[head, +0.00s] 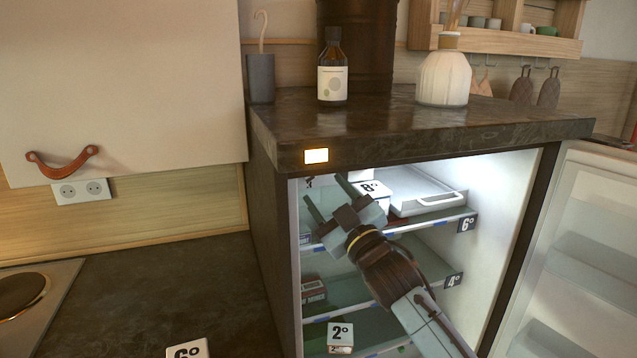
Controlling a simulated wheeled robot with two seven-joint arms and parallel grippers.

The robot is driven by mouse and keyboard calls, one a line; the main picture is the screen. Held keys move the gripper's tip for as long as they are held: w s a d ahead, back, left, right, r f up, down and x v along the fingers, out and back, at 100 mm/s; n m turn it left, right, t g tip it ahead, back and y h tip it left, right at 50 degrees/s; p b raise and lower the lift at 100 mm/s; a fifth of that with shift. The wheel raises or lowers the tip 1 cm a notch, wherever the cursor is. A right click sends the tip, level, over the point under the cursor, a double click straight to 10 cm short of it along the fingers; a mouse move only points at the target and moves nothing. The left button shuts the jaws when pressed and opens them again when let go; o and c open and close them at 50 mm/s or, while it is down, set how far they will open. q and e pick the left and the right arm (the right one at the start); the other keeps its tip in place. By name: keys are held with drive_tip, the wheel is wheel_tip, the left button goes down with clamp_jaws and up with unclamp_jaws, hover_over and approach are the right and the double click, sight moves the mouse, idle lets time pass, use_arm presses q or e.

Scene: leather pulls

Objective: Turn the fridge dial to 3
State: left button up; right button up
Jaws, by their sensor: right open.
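The fridge (497,190) stands open under the dark counter, lit inside, with its door (585,255) swung out to the right. My right gripper (326,194) is open and empty at the upper left of the fridge opening, its two fingers pointing up and left. A small dark shape (309,181) shows near the top left inside corner, close to the fingertips. I cannot tell whether it is the dial, and no dial numbers are readable. A small lit panel (316,156) glows on the counter's front edge above. My left gripper is not in view.
Shelf tags read 6° and 4°. A bottle (333,70) and a vase (443,78) stand on the fridge's top (400,118). The lower left counter (150,285) is mostly clear.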

drive_tip(key=shift+x, duration=1.95)
drive_tip(key=c, duration=1)
drive_tip(key=n+p, duration=0.2)
drive_tip(key=n+g+y+p, duration=0.1)
drive_tip(key=n+p, duration=0.1)
drive_tip(key=n+g+p, duration=0.1)
drive_tip(key=p, duration=0.1)
drive_tip(key=shift+d+r+n, duration=0.15)
drive_tip(key=shift+r+n, duration=0.2)
drive_tip(key=shift+n, duration=0.05)
drive_tip(key=shift+f+n+g+y+p, duration=0.1)
drive_tip(key=shift+n+g+y+p, duration=0.2)
drive_tip(key=shift+n+g+p, duration=0.85)
drive_tip(key=shift+n+t+p, duration=0.35)
drive_tip(key=shift+t+p, duration=0.05)
drive_tip(key=shift+t, duration=0.05)
drive_tip(key=o, duration=1)
